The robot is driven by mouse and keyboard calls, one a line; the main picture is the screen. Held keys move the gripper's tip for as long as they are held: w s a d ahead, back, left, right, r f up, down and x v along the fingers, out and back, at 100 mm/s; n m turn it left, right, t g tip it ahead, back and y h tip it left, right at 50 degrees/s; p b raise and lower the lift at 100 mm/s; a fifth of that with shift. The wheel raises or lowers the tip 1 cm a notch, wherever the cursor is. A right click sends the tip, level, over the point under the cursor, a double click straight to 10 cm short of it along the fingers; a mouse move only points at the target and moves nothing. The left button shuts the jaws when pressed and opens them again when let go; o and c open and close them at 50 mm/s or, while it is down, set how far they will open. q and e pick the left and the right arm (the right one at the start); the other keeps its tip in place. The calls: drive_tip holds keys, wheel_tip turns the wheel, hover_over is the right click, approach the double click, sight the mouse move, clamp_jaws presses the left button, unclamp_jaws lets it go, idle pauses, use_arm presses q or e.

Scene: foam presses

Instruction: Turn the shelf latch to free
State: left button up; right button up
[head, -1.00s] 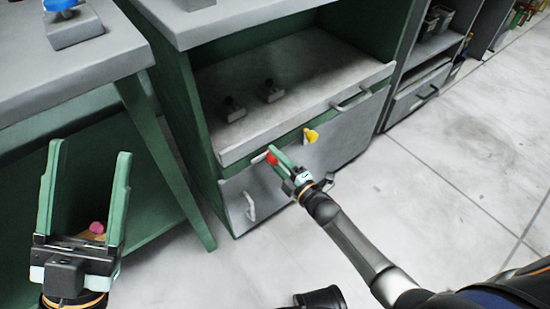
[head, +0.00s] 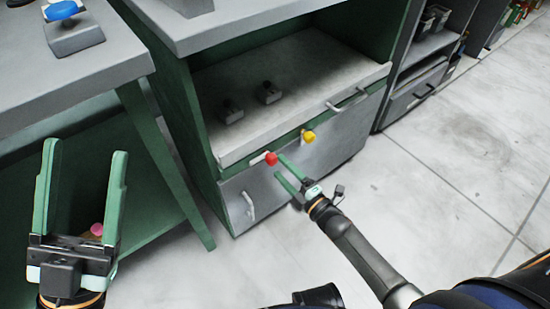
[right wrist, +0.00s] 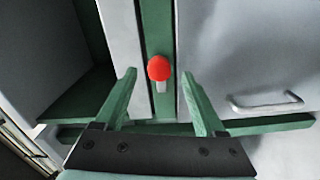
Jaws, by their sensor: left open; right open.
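A round red knob (head: 271,158) sits on the green rail below the sliding shelf (head: 290,95), with a pale lever or plate beside it. A yellow knob (head: 308,137) sits further right on the same rail. I cannot tell which is the shelf latch. My right gripper (head: 279,164) is open, just in front of the red knob. In the right wrist view the red knob (right wrist: 159,68) shows between the spread fingertips (right wrist: 158,74), without visible contact. My left gripper (head: 83,160) is open and empty at the lower left, away from the cabinet.
A grey drawer front with a handle (head: 250,205) lies below the rail. The shelf carries two small dark fixtures (head: 268,93) and a front handle (head: 347,100). A table with a blue button (head: 62,10) stands left. The floor at right is clear.

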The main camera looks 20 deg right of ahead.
use_arm(q)
drive_tip(key=r, duration=0.1)
drive_tip(key=r+p, duration=0.1)
drive_tip(key=shift+a+r+p, duration=0.2)
drive_tip(key=shift+r+p, duration=0.1)
use_arm(e)
drive_tip(key=v, duration=0.7)
drive_tip(key=shift+s+d, duration=0.15)
drive_tip(key=shift+s, duration=0.2)
drive_tip(key=shift+r, duration=0.2)
